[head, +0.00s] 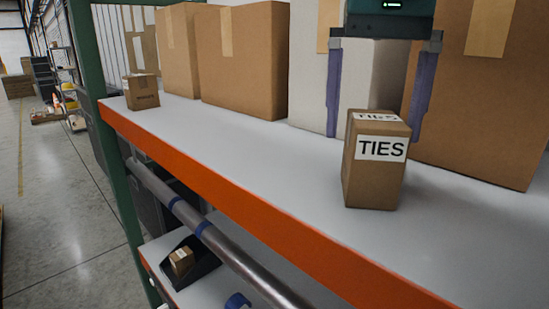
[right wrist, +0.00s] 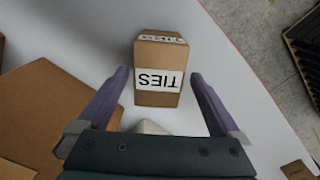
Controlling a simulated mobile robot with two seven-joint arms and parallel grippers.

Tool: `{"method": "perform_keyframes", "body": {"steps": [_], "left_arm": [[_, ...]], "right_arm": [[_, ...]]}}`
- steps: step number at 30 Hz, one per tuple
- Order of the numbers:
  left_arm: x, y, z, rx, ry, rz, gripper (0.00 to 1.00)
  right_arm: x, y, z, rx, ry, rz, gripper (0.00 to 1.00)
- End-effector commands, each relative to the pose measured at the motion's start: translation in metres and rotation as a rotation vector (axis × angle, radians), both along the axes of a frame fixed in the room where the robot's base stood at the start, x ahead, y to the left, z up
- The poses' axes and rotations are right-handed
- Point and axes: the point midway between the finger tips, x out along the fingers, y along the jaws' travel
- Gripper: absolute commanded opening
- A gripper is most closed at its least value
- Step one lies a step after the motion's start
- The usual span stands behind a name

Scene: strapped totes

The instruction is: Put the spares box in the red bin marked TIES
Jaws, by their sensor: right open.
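A small brown carton labelled TIES (head: 373,185) stands upright on the grey upper shelf. It also shows in the right wrist view (right wrist: 157,98), ahead of the fingers. My right gripper (head: 375,137) is open, its two purple fingers on either side of the carton's far part, with visible gaps in the right wrist view (right wrist: 160,75). A smaller brown box (head: 142,93) with print too small to read stands at the shelf's left end. I cannot tell which box is the spares box. No red bin shows. My left gripper is not in view.
Large cartons (head: 242,60) line the back of the upper shelf (head: 240,140), which has an orange front edge. Bare shelf lies between the small box and the TIES carton. On a lower shelf, a black bin (head: 206,267) holds a small carton (head: 182,261). Open floor lies left.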

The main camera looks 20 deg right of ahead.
Motion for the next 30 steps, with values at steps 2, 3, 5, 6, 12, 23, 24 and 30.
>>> {"method": "perform_keyframes", "body": {"steps": [2, 3, 5, 6, 12, 23, 24, 30], "left_arm": [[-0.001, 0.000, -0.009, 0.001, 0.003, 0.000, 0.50], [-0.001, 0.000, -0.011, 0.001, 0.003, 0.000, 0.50], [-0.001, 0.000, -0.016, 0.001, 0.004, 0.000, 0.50], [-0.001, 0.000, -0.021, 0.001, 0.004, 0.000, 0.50], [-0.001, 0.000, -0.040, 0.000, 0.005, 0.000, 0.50], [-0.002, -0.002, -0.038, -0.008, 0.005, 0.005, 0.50], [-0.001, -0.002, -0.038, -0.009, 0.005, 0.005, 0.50], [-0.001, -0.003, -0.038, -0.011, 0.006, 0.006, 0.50]], "right_arm": [[0.000, 0.000, -0.010, 0.000, 0.000, 0.000, 1.00], [-0.001, 0.000, -0.013, 0.000, 0.000, 0.000, 1.00], [-0.002, 0.000, -0.020, 0.000, 0.000, 0.000, 1.00], [-0.003, 0.000, -0.027, 0.001, -0.001, -0.001, 1.00], [-0.005, 0.001, -0.057, 0.001, -0.001, -0.001, 1.00], [-0.005, 0.001, -0.056, 0.001, -0.002, -0.001, 0.88], [-0.005, 0.001, -0.056, 0.001, -0.002, -0.001, 0.83], [-0.005, 0.001, -0.056, 0.002, -0.001, -0.001, 0.61]]}}
